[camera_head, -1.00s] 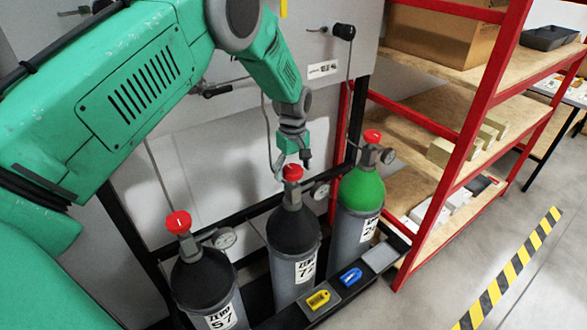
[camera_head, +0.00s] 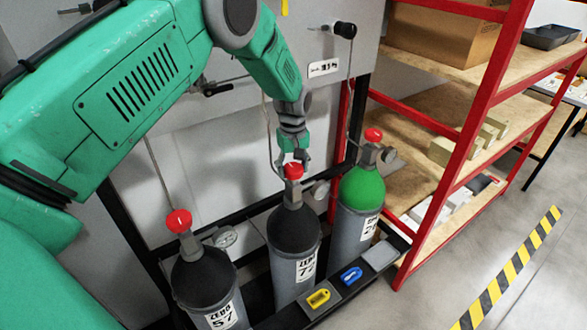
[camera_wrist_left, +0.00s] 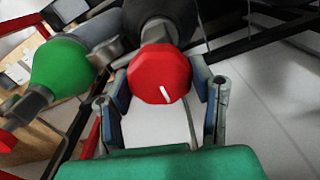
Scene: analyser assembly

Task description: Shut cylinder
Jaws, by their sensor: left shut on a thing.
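Three gas cylinders with red valve knobs stand in a row. The middle dark cylinder (camera_head: 294,229) has its red knob (camera_head: 293,171) directly below my left gripper (camera_head: 294,160). In the left wrist view the same red knob (camera_wrist_left: 160,74), with a white mark, sits between the two fingers of my left gripper (camera_wrist_left: 161,88), which is shut on it. The left dark cylinder (camera_head: 201,278) and the right green-topped cylinder (camera_head: 362,188) stand apart from the gripper. The green cylinder top also shows in the left wrist view (camera_wrist_left: 62,68). My right gripper is not in view.
A red-framed shelf (camera_head: 470,130) with boxes stands close on the right. A grey panel with fittings is behind. Open floor lies at the lower right.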

